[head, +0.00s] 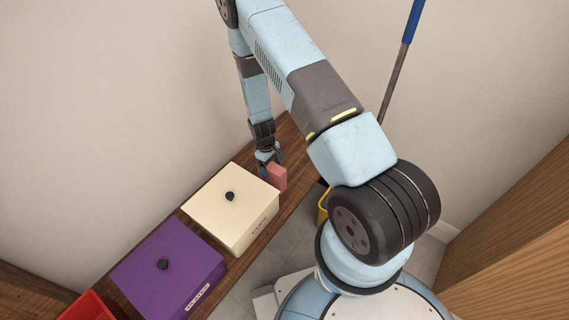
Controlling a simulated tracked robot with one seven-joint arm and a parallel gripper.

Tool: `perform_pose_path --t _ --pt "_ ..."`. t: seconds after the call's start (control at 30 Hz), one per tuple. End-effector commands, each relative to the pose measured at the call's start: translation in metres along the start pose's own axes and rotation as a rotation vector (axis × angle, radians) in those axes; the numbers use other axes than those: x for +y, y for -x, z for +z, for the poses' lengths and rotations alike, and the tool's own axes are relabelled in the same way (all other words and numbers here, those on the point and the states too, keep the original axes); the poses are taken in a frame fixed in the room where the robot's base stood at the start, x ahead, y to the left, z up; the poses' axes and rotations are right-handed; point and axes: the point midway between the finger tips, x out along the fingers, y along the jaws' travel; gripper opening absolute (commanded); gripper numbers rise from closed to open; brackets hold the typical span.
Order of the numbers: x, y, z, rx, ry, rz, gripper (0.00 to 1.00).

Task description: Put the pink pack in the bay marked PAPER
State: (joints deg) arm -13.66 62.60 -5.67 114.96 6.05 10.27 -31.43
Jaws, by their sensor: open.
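The pink pack (279,178) is a small upright block on the wooden shelf, just beyond the right end of a cream box (236,205). My gripper (268,164) points down at the pack, with its fingers open and right by the pack's upper left side. I cannot tell whether the fingers are around the pack or touch it. The cream box and a purple box (178,262) each have a lid with a black knob and a label on the front. The labels are too small to read surely, so I cannot tell which is marked PAPER.
A red container (88,308) stands at the lower left, partly cut off. The wooden shelf (292,135) runs along the wall. A yellow bucket (322,207) and a blue-handled pole (400,60) are behind my arm. Wooden panelling (510,235) is at the right.

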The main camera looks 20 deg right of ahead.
Motion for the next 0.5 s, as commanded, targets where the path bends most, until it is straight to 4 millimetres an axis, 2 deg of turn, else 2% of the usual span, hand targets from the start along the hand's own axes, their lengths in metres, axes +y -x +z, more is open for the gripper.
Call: perform_pose_path --t 0.23,0.5 --pt "0.001 0.018 0.000 0.002 -0.001 0.000 0.83" --pt "0.002 0.062 0.000 0.003 -0.003 0.001 0.83"
